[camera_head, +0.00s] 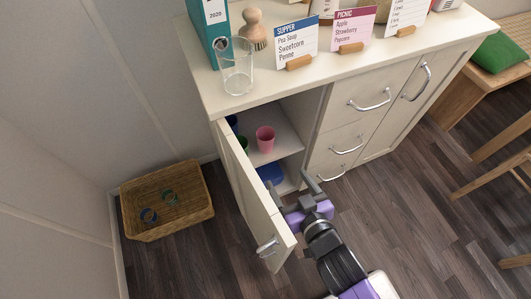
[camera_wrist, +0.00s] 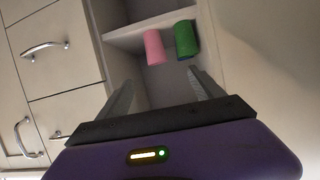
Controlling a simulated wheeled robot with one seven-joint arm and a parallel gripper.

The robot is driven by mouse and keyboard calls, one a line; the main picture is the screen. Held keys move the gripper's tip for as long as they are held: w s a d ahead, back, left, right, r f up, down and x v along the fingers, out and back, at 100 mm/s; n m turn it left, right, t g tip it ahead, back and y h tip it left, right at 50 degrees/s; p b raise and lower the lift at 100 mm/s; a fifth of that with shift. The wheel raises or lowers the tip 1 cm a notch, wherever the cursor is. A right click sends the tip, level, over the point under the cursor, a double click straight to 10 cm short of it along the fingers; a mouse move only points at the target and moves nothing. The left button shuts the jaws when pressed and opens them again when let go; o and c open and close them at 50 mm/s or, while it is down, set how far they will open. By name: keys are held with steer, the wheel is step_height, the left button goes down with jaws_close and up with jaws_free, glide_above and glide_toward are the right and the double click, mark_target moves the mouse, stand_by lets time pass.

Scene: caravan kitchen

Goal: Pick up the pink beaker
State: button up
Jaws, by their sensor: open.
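The pink beaker (camera_head: 265,138) stands upright on the upper shelf (camera_head: 286,140) inside the open cupboard. In the wrist view the pink beaker (camera_wrist: 155,47) shows beyond my fingers, with a green beaker (camera_wrist: 186,39) close on its right. My gripper (camera_head: 291,194) is open and empty at the cupboard opening, in front of and below the pink beaker, apart from it. In the wrist view my gripper's fingers (camera_wrist: 160,82) are spread wide, with the pink beaker ahead between their lines.
The open cupboard door (camera_head: 254,199) stands left of my gripper. A blue item (camera_head: 270,174) lies on the lower shelf. Drawers (camera_head: 357,109) are on the right. A clear glass (camera_head: 236,66) and menu cards (camera_head: 297,41) stand on the counter. A wicker basket (camera_head: 168,222) is on the floor.

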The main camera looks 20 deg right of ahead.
steer(key=w+f+h+b, duration=0.1)
steer(key=w+f+b, duration=0.4)
steer(key=w, duration=0.4)
steer(key=m+h+b, duration=0.1)
steer(key=b, duration=0.1)
glide_toward(264, 135)
steer(key=shift+w+f, duration=0.6)
steer(key=shift+w, duration=0.1)
steer(key=shift+w+d+b, duration=0.15)
steer(key=shift+w+b, duration=0.3)
steer(key=shift+w, duration=0.25)
steer(key=b+x, duration=0.2)
steer(key=x, duration=0.5)
steer(key=shift+w+d, duration=0.15)
steer(key=c, duration=1.4)
